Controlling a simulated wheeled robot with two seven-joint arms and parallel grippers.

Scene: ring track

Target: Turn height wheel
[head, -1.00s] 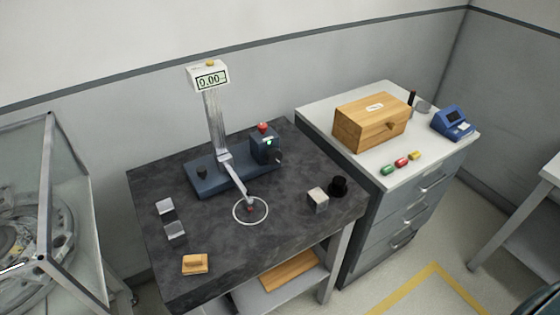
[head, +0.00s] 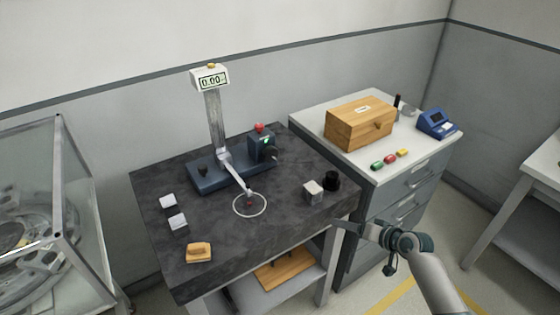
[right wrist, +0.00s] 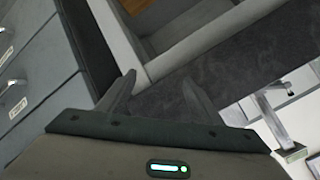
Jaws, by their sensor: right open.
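A height gauge (head: 214,120) stands on the dark table, with a blue base (head: 208,179), an upright column and a display (head: 211,79) reading about 0.00. A dark wheel-like part (head: 273,153) shows on the right side of its blue housing (head: 261,147); a black knob (head: 203,168) sits on the base. I cannot tell which is the height wheel. My right gripper (head: 336,223) is by the table's right edge, apart from the gauge. Its open, empty fingers also show in the right wrist view (right wrist: 160,92). My left gripper is out of view.
A metal block (head: 313,190) and a black cylinder (head: 332,180) stand near the table's right edge. Two small blocks and a wooden piece (head: 199,252) lie at the left. A drawer cabinet (head: 410,190) with a wooden box (head: 360,123) stands at the right.

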